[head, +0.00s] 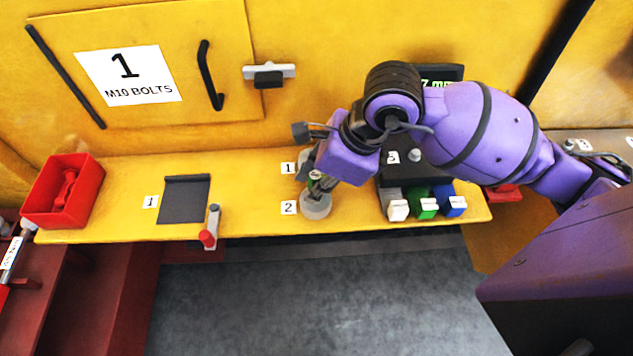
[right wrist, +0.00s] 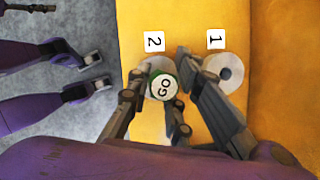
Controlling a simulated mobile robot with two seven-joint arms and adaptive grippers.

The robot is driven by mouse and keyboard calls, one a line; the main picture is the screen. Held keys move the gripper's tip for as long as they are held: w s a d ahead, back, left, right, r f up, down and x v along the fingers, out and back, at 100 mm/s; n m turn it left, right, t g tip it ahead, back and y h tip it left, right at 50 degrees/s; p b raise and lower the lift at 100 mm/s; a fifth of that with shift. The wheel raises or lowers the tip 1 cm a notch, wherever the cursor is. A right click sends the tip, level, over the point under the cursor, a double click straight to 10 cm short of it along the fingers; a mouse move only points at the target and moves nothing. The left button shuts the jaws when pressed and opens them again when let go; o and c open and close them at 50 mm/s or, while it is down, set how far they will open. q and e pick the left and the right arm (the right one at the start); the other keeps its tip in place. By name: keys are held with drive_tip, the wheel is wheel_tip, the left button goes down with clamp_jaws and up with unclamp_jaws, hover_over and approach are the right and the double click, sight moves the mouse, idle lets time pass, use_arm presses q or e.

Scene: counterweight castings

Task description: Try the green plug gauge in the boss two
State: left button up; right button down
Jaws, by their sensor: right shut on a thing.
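My right gripper (head: 318,182) is shut on the green plug gauge, over boss two at the shelf's front edge. In the right wrist view the gauge (right wrist: 163,87) shows its round white end marked GO with a green rim, between the fingers of the gripper (right wrist: 156,92). Boss two (head: 316,207) is a grey round casting beside the label 2. The gauge hides its bore, so I cannot tell whether the gauge's lower end is inside. Boss one (right wrist: 225,72) is a grey ring with an open hole, beside label 1.
Grey, green (head: 427,207) and blue blocks with white tags stand right of the bosses. A dark pad (head: 184,203), a red-ended tool (head: 209,228) and a red bin (head: 50,212) are to the left. A yellow wall with a handle (head: 210,75) rises behind.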

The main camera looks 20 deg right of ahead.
drive_tip(key=c, duration=1.5)
unclamp_jaws()
drive_tip(key=shift+f, duration=0.1)
use_arm(q)
drive_tip(key=w+r+t+p, duration=0.1)
drive_tip(key=w+r+p, duration=0.4)
drive_tip(key=r, duration=0.4)
drive_tip(key=shift+w+t, duration=0.4)
drive_tip(key=shift+w, duration=0.4)
use_arm(e)
drive_tip(key=a+v, duration=0.1)
drive_tip(key=v, duration=0.6)
drive_tip(key=w+a+r+v, duration=0.1)
drive_tip(key=v, duration=0.7)
drive_tip(key=w+a+r+v, duration=0.1)
drive_tip(key=v, duration=0.7)
drive_tip(key=shift+w+a, duration=0.15)
drive_tip(key=shift+a, duration=0.2)
use_arm(q)
drive_tip(key=shift+f, duration=0.1)
